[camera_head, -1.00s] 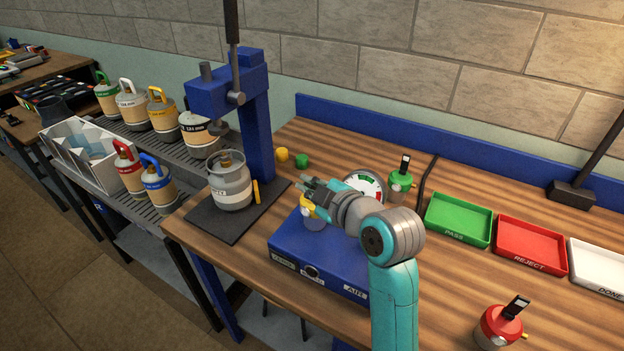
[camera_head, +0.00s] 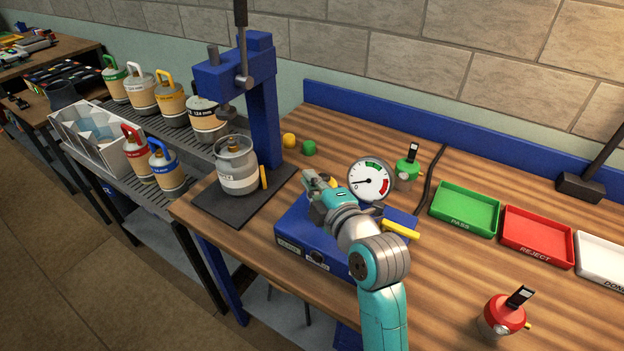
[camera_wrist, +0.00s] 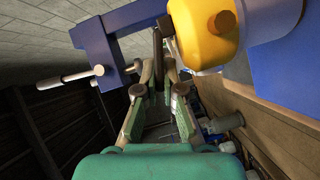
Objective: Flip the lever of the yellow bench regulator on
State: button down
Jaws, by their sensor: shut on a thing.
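The yellow regulator is a rounded yellow body (camera_wrist: 203,30) at the top of the wrist view. In the head view only a yellow sliver (camera_head: 333,184) shows behind my gripper; the rest is hidden. A dark lever (camera_wrist: 166,25) sticks out beside the yellow body. My gripper (camera_wrist: 164,60) has its fingers close together at this lever and is shut on it. In the head view my gripper (camera_head: 312,180) is over the blue bench box (camera_head: 290,225). The round gauge (camera_head: 370,180) behind it has its needle pointing left, near 0.
A yellow bar (camera_head: 400,229) sticks out at the box's right. A green regulator (camera_head: 407,172) and a red one (camera_head: 502,316) stand on the bench. A blue press (camera_head: 262,100) with a grey canister (camera_head: 237,168) stands left. Green (camera_head: 465,208) and red (camera_head: 537,236) trays lie right.

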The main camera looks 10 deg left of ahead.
dwell(0.3)
jog(key=c, duration=1.3)
grip_release()
jog(key=shift+v, duration=4)
jog(key=shift+r, duration=0.1)
